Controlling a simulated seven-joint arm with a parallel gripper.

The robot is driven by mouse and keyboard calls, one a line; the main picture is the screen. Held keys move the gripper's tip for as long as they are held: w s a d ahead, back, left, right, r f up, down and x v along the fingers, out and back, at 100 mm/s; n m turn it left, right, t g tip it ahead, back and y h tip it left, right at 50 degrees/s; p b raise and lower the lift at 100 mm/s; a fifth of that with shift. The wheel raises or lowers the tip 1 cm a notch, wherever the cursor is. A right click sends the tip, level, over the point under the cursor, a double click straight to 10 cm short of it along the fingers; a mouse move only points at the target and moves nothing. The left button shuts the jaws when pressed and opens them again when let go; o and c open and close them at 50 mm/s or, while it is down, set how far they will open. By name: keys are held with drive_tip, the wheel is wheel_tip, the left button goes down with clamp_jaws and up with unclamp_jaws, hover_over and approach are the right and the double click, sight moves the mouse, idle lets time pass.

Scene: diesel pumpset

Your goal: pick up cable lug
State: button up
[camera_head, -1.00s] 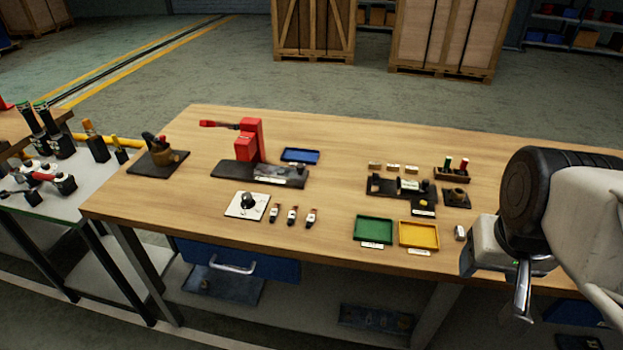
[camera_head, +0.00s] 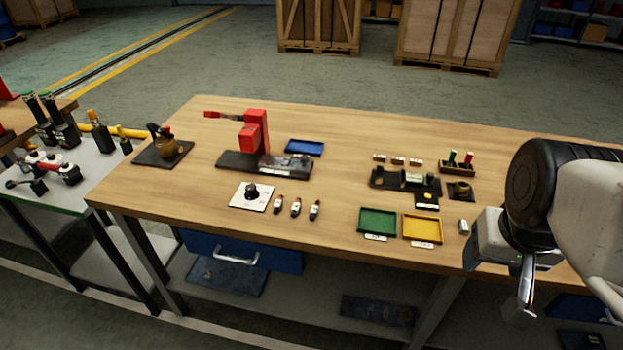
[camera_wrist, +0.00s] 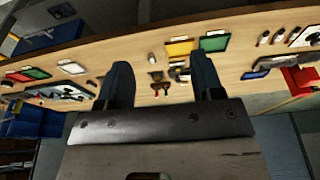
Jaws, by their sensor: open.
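I cannot tell for sure which small part is the cable lug. Three small dark-and-white pieces (camera_head: 296,207) lie in a row on the wooden bench, right of a white plate with a black knob (camera_head: 251,196). They also show at the upper right of the wrist view (camera_wrist: 278,37). Three small pale pieces (camera_head: 397,161) sit farther back, behind a black fixture (camera_head: 403,180). My gripper (camera_head: 525,295) is at the bench's right front, far from the row. In the wrist view my gripper (camera_wrist: 162,82) is open, with nothing between its fingers.
A red press (camera_head: 255,135) and a blue tray (camera_head: 304,148) stand behind the row. A green tray (camera_head: 377,222) and a yellow tray (camera_head: 422,229) lie between the row and my arm, beside a small grey cylinder (camera_head: 463,227).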

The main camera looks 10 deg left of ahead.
drive_tip(key=shift+c, duration=0.9)
drive_tip(key=w+a+f+g, duration=0.1)
drive_tip(key=w+a, duration=0.6)
drive_tip(key=w, duration=0.3)
drive_tip(key=w+a+f+g, duration=0.1)
drive_tip(key=w+a+f, duration=0.1)
drive_tip(key=w+a, duration=0.7)
drive_tip(key=w+a+f, duration=0.4)
drive_tip(key=a, duration=0.3)
drive_tip(key=w+a+f+g, duration=0.1)
drive_tip(key=w+a+f, duration=0.3)
drive_tip(key=a, duration=0.3)
drive_tip(key=w+a+f+g, duration=0.1)
drive_tip(key=w+a+f, duration=0.3)
drive_tip(key=a+f, duration=0.2)
drive_tip(key=shift+a, duration=0.65)
drive_tip(key=shift+a+f, duration=0.2)
drive_tip(key=shift+a, duration=0.1)
